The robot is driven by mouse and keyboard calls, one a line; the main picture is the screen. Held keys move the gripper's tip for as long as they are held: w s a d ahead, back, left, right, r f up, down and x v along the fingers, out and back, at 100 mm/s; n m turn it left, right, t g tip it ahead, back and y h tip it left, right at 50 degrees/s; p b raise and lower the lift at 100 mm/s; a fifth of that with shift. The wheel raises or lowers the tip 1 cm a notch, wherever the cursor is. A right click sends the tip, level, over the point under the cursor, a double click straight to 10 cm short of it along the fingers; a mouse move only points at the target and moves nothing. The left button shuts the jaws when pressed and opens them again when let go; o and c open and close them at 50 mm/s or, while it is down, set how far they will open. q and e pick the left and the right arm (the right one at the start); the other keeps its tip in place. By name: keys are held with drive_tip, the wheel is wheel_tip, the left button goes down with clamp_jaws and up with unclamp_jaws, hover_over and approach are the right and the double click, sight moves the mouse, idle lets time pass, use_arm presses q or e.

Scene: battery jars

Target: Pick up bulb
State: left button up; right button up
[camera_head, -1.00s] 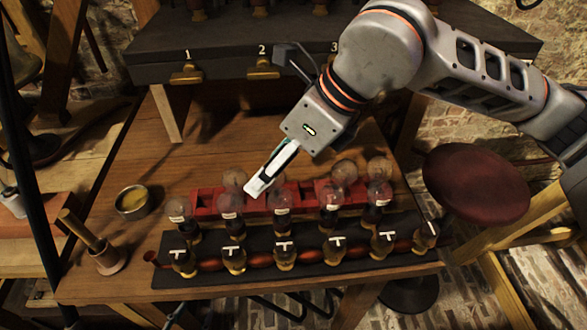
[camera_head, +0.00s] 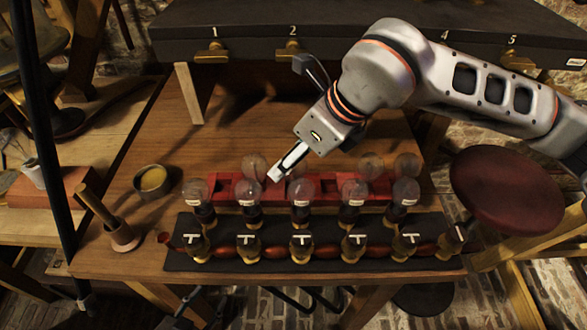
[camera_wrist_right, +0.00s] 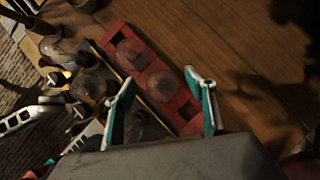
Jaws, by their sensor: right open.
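A red rack (camera_head: 225,184) holds several clear round bulbs, such as one behind the left end (camera_head: 254,165) and one at the right (camera_head: 371,165). My right gripper (camera_head: 282,172) comes in from the right, angled down at the rack's left-middle. In the right wrist view its two white-and-teal fingers (camera_wrist_right: 162,108) are open and empty, with a bulb (camera_wrist_right: 163,84) in the rack beyond them and another (camera_wrist_right: 130,52) farther along. Only a sliver of what looks like my left gripper (camera_head: 186,312) shows at the bottom edge; its jaws are unclear.
A row of labelled bulbs (camera_head: 301,190) stands in front of the rack, above a dark base (camera_head: 185,263) with brass parts. A numbered shelf (camera_head: 375,35) spans the back. Open wood lies between.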

drive_tip(key=c, duration=1)
drive_tip(key=shift+r, duration=0.15)
